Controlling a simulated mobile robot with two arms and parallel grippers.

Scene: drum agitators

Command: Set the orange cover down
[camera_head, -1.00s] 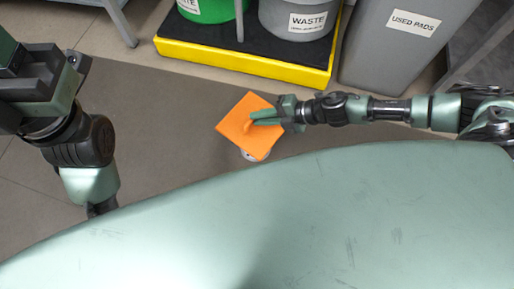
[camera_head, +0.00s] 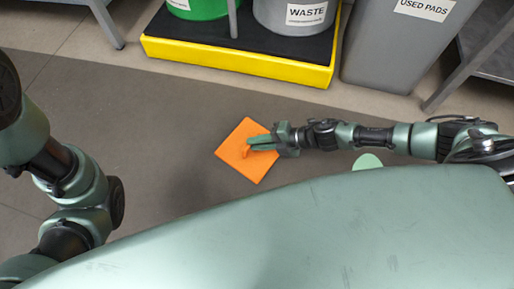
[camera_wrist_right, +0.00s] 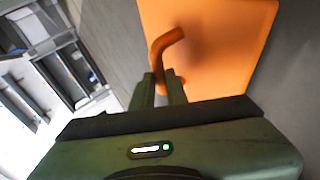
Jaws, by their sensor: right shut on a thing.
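The orange cover (camera_head: 240,163) is a flat square plate with a curved handle. In the head view it is at the middle, over the dark grey floor mat. My right gripper (camera_head: 262,143) reaches in from the right and is shut on the cover's handle. The right wrist view shows the cover (camera_wrist_right: 215,45) and its bent handle at the fingertips of my right gripper (camera_wrist_right: 165,85). Whether the cover touches the floor or hangs above it, I cannot tell. My left arm is at the left edge of the head view, and its gripper is not visible.
A yellow spill pallet (camera_head: 240,62) with a green bin (camera_head: 203,8) and a grey waste bin (camera_head: 290,20) stands at the back. A grey used-pads bin (camera_head: 395,50) is beside it. The dark mat (camera_head: 130,110) left of the cover is clear.

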